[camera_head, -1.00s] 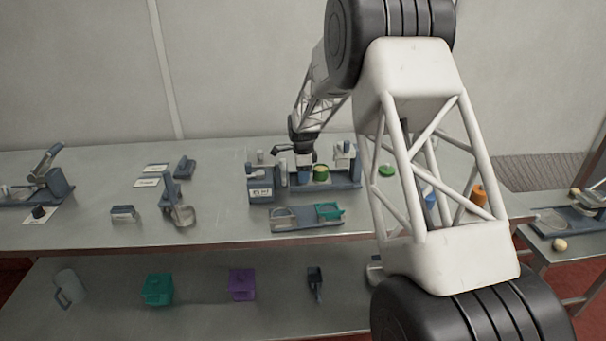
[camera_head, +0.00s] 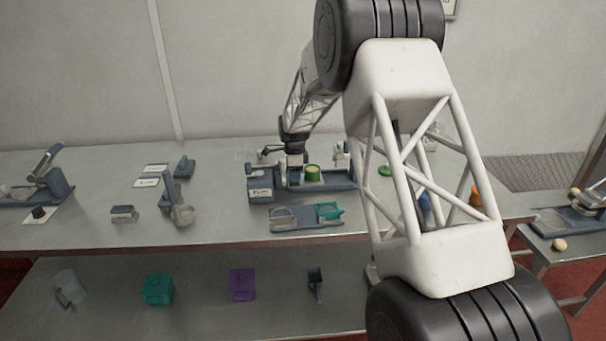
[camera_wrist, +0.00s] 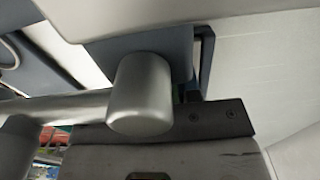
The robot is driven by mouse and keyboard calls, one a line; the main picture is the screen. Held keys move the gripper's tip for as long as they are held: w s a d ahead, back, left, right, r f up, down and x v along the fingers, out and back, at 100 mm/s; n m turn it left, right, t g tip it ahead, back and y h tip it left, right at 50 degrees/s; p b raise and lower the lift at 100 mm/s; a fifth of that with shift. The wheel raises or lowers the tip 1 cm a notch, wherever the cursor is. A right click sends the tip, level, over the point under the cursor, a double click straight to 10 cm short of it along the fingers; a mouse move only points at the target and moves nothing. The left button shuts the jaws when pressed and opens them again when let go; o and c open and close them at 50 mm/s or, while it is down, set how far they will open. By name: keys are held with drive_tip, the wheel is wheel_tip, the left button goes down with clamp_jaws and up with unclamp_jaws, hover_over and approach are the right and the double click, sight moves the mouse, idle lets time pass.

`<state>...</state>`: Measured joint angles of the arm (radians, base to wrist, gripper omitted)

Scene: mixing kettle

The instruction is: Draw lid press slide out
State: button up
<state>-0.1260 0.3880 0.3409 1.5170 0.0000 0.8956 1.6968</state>
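The lid press is a blue-grey fixture (camera_head: 338,185) on the upper bench, with a labelled block (camera_head: 260,190) at its left end. A green cup with a yellowish rim (camera_head: 312,174) stands on it, right of my gripper. My gripper (camera_head: 294,160) is low over the left part of the press, just behind the labelled block. In the wrist view a grey metal cylinder with a rounded end (camera_wrist: 142,95) is close in front of the dark gripper body. The fingertips are too small or hidden, so I cannot tell whether they hold anything.
A blue tray (camera_head: 300,225) with a teal piece (camera_head: 329,211) lies in front of the press. A grey stand (camera_head: 170,190) is to the left. A green disc (camera_head: 385,171) lies to the right. Teal (camera_head: 158,289) and purple (camera_head: 242,284) boxes sit on the lower shelf.

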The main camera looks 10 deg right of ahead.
drive_tip(key=shift+o, duration=1.2)
drive_tip(key=shift+r, duration=3.5)
drive_tip(key=shift+r, duration=0.1)
wheel_tip(320, 180, up, 7)
